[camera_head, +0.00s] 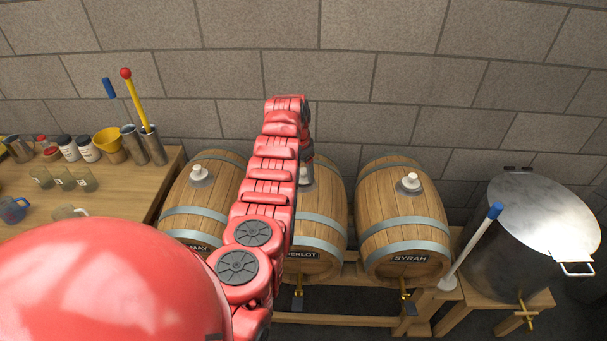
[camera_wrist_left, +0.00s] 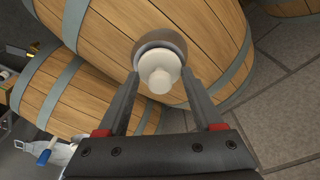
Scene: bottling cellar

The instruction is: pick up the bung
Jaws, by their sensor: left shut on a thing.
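Three wooden barrels stand on a rack, each with a white bung on top. My left arm reaches over the middle barrel (camera_head: 322,208), labelled as Merlot with part of the name covered. My left gripper (camera_wrist_left: 160,84) is shut on the bung (camera_wrist_left: 160,72), one finger on each side. The bung sits at a grey collar (camera_wrist_left: 160,42) on the barrel; I cannot tell whether it is lifted. In the head view this bung (camera_head: 306,176) shows only partly beside my arm. The other bungs are on the left barrel (camera_head: 200,172) and the Syrah barrel (camera_head: 410,181).
A wooden table (camera_head: 120,192) with jars, cups and a yellow funnel (camera_head: 108,140) stands at the left. A steel vat (camera_head: 500,240) with a lid (camera_head: 545,215) stands at the right, and a blue-tipped white rod (camera_head: 470,247) leans by it. A block wall closes the back.

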